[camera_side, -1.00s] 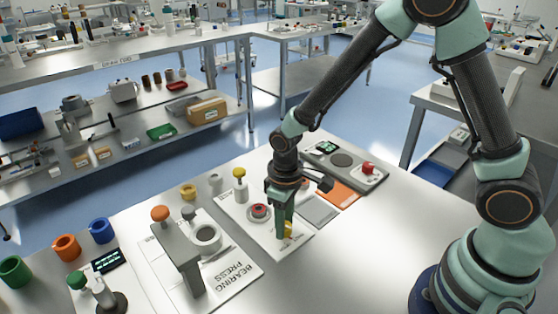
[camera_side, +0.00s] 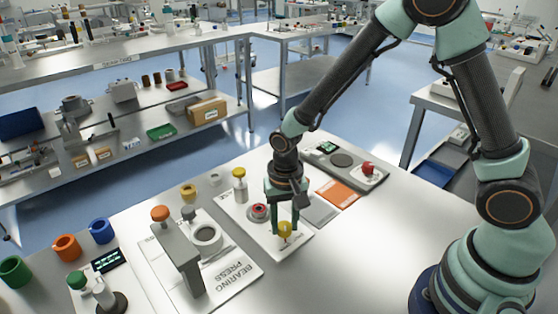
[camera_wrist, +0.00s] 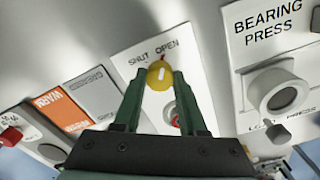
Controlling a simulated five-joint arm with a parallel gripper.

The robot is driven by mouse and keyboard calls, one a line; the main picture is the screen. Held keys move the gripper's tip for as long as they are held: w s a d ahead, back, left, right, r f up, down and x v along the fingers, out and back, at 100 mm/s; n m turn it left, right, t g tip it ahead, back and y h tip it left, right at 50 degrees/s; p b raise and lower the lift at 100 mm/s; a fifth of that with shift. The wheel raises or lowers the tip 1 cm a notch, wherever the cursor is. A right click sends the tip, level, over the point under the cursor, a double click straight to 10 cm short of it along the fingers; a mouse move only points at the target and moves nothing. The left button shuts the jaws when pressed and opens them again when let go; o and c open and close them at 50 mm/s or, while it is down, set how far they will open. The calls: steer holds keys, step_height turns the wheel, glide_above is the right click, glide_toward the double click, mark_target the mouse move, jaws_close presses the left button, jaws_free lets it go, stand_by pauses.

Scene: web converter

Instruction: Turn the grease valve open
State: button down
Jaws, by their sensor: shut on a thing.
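The grease valve's round yellow knob (camera_side: 285,228) sits on a white plate (camera_side: 262,238) on the bench. In the wrist view the yellow knob (camera_wrist: 159,76) has a pale mark on its face and a small red tip at its edge, by the printed words SHUT and OPEN. I cannot tell exactly which word the tip points to. My gripper (camera_side: 285,235) points down with one finger on each side of the knob. In the wrist view my gripper (camera_wrist: 161,78) is shut on it, its fingertips against both sides.
A red button (camera_side: 259,210) and a yellow-topped post (camera_side: 239,184) stand on the same plate. The bearing press (camera_side: 178,245) is to the left. Grey and orange pads (camera_side: 338,194) and a grey control panel (camera_side: 345,163) lie to the right. The bench front is clear.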

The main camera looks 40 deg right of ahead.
mark_target(285, 225)
steer(key=shift+m, duration=0.5)
steer(key=shift+c, duration=2.3)
jaws_free()
steer(key=shift+r, duration=0.1)
step_height(285, 225, up, 12)
